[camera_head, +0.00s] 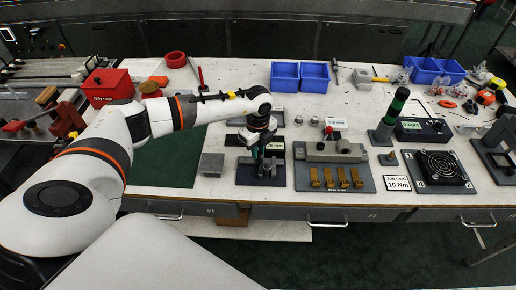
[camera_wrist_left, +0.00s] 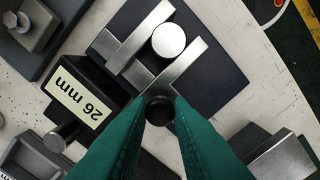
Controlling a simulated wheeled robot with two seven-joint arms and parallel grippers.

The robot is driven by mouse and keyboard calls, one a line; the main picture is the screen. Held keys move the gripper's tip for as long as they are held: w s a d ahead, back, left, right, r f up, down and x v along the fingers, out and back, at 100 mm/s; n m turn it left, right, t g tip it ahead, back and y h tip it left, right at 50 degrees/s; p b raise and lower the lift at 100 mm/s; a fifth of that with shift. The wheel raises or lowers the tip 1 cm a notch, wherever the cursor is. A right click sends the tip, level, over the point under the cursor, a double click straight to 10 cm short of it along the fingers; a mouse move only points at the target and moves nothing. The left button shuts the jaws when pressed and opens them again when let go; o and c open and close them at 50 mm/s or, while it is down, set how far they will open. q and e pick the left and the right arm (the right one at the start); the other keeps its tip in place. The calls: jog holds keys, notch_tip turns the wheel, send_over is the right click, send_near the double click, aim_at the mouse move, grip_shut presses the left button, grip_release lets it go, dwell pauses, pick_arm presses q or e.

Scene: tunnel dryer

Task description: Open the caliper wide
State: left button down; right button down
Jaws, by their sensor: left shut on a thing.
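The caliper's black display box (camera_wrist_left: 80,92) reads "26 mm" in the left wrist view. Two bright steel bars, which look like its jaws (camera_wrist_left: 183,68), lie above a dark pad (camera_wrist_left: 225,80), with a round silver disc (camera_wrist_left: 168,40) between them. My left gripper (camera_wrist_left: 160,118) has its green fingers shut around a small black knob (camera_wrist_left: 160,106) beside the bars. In the head view, my left gripper (camera_head: 264,168) points down over the caliper's dark base (camera_head: 245,175) near the table's front edge, and hides part of the caliper. My right gripper is not in view.
A steel block (camera_head: 211,164) stands left of the caliper. A grey fixture with brass pieces (camera_head: 335,152) stands close on its right. Blue bins (camera_head: 300,77) are behind. The white table (camera_head: 235,75) has clear room toward the back.

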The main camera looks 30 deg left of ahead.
pick_arm(q)
jog(key=shift+s+a, duration=0.45)
jog(key=shift+a, duration=0.3)
jog(key=shift+s+a, duration=0.45)
jog(key=shift+a, duration=0.3)
jog(key=c, duration=1.3)
grip_release()
jog(key=shift+r, duration=0.1)
notch_tip(320, 180, up, 12)
jog(key=b, duration=0.1)
